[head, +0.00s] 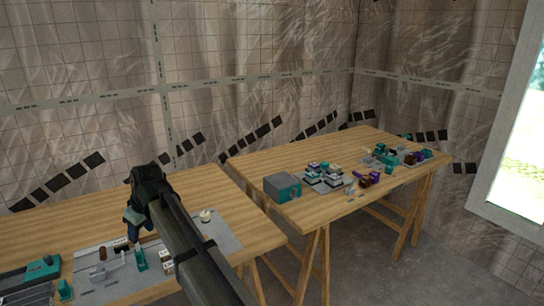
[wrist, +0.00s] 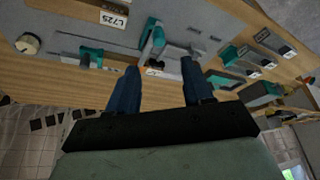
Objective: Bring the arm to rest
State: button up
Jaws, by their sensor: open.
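My gripper (wrist: 160,88) is open in the wrist view, its two dark blue fingers apart with nothing between them. In the head view my gripper (head: 134,218) hangs at the end of my dark arm over the left table (head: 60,220). It appears above the grey panel on that table, clear of the parts there. A teal clamp-like part (wrist: 152,36) stands beyond the fingertips in the wrist view. The arm hides part of the panel and the table in the head view.
The left table holds a grey panel (head: 222,232) with a round cream knob (head: 206,216), teal parts and labelled blocks (head: 168,266). The right table (head: 262,168) carries a grey and teal box (head: 282,187) and several small parts. A floor gap (head: 285,250) separates the tables.

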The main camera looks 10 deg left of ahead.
jog(key=s+d+f+m+h, duration=0.15)
jog(key=d+f+m, duration=0.25)
jog(key=d+f, duration=1.4)
jog(key=s+d+f+m+h, duration=0.1)
jog(key=d+f+m+h, duration=0.3)
jog(key=d+f, duration=1.45)
jog(key=s+d+f+m+g, duration=0.2)
jog(key=s+d+f, duration=0.5)
jog(key=d, duration=0.3)
jog(key=s+d+f+m+g, duration=0.3)
jog(key=s+d+f, duration=0.4)
jog(key=s+d, duration=0.2)
jog(key=s+d+f+m+g+y, duration=0.1)
jog(key=s+d+f+m+g, duration=0.1)
jog(key=s+d+f, duration=0.5)
jog(key=s+d, duration=0.2)
jog(key=d, duration=0.3)
jog(key=shift+d+m+g, duration=0.3)
jog(key=shift+d+m, duration=0.05)
jog(key=shift+m, duration=0.05)
